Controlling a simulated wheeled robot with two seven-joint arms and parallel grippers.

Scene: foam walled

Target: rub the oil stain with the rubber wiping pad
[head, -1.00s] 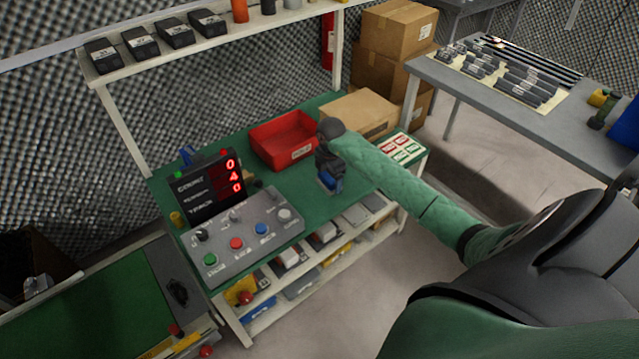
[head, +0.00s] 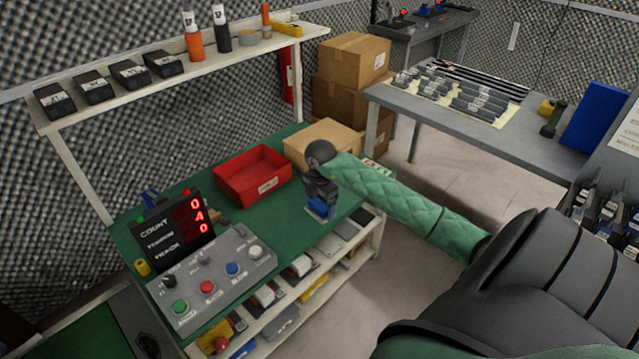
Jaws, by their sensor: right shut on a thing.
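My right arm reaches in from the right, and its gripper (head: 319,198) is over the green bench top (head: 225,232), right of the red bin. The gripper is shut on a blue thing, which I take to be the rubber wiping pad (head: 320,209); it sits low between the fingers, at or just above the bench surface. I cannot tell whether it touches the bench. I cannot make out the oil stain; the gripper and arm hide part of the bench. My left gripper is not in view.
A red bin (head: 272,187) and a cardboard box (head: 318,140) stand behind the gripper. A control box with buttons (head: 213,282) and a count display (head: 172,232) stand at the bench's left. A shelf (head: 180,78) runs above. A grey table (head: 400,108) stands at the right.

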